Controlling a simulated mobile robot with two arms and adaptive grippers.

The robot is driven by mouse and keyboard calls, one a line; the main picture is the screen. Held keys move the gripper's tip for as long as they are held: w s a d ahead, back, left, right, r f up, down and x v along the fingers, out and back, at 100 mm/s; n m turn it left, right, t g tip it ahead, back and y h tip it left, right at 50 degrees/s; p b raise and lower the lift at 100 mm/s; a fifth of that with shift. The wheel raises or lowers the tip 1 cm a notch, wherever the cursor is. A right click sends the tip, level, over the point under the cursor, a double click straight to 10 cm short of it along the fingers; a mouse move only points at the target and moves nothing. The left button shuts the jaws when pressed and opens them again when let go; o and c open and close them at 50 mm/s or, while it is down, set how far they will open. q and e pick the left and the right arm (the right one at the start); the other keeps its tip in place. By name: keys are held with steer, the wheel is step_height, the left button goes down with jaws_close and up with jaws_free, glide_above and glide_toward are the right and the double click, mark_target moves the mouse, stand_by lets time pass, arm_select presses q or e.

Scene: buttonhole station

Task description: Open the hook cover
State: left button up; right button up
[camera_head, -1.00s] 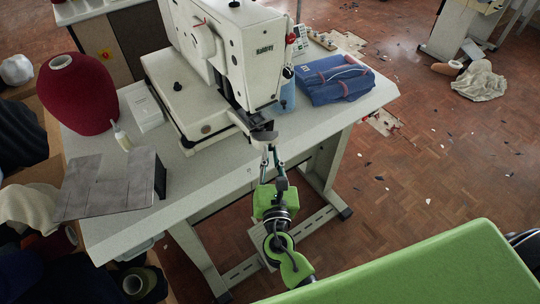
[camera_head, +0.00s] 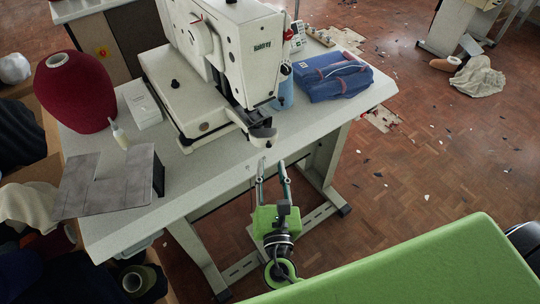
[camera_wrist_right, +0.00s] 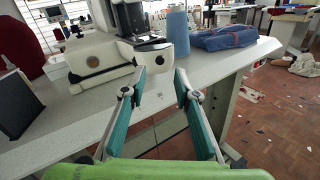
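The white buttonhole machine (camera_head: 185,105) stands on the table, and its narrow work arm points toward me. The small grey and white piece at the front end of that arm (camera_head: 262,134) seems to be the hook cover; I cannot tell whether it is open or closed. The machine's front also shows in the right wrist view (camera_wrist_right: 100,62). My right gripper (camera_head: 272,168) is open and empty, in front of the table edge and just short of the arm end. Its two spread fingers also show in the right wrist view (camera_wrist_right: 160,84). My left gripper is not in view.
The table front (camera_head: 215,182) is clear.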

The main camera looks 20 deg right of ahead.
steer(key=v, duration=0.5)
steer(key=shift+s+a, duration=0.1)
steer(key=shift+s, duration=0.3)
